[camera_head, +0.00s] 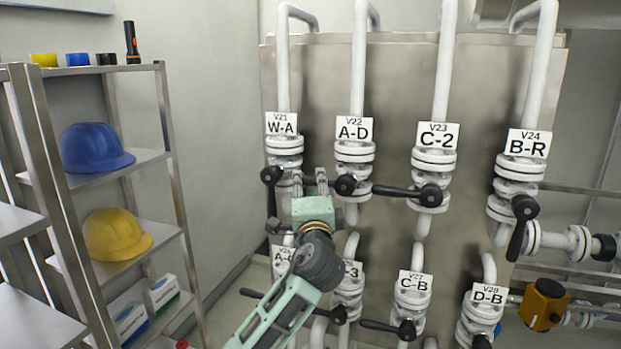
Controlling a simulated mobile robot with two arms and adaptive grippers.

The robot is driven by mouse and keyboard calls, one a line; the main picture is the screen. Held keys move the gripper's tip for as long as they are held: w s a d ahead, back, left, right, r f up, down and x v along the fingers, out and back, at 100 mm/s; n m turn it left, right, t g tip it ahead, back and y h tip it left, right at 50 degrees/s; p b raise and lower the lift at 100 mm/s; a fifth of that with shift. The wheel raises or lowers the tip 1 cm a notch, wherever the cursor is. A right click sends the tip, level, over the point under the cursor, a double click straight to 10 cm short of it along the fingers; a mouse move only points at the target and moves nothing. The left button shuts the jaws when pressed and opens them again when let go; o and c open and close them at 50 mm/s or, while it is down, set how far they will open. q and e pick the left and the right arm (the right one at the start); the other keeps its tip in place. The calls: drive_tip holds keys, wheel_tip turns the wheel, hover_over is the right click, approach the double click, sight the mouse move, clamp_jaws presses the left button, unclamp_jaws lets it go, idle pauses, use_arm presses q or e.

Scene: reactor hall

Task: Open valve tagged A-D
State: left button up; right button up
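The valve tagged A-D (354,152) is a white flanged valve in the upper row, under the tag A-D (353,129). Its black handle hub (345,185) shows at the front. The lever seems to run left from the hub, level, toward my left gripper, which hides most of it. My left gripper (309,179) is in front of the pipes, between valves W-A and A-D, just left of the hub. Its two fingers point up and away with a gap between them. I cannot tell whether they touch the lever. My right gripper is not in view.
Valve W-A (285,142), lever down, is close on the left. Valve C-2 (433,160) has its lever pointing left toward A-D. B-R (516,170) is further right. Lower-row valves, including C-B (412,300), sit below. A shelf (122,167) with helmets stands left.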

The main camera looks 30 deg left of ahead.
use_arm(q)
drive_tip(key=shift+x, duration=1)
drive_tip(key=shift+w+a+p, duration=0.2)
drive_tip(key=shift+w+p, duration=0.1)
drive_tip(key=shift+w, duration=0.05)
drive_tip(key=shift+c, duration=0.2)
clamp_jaws()
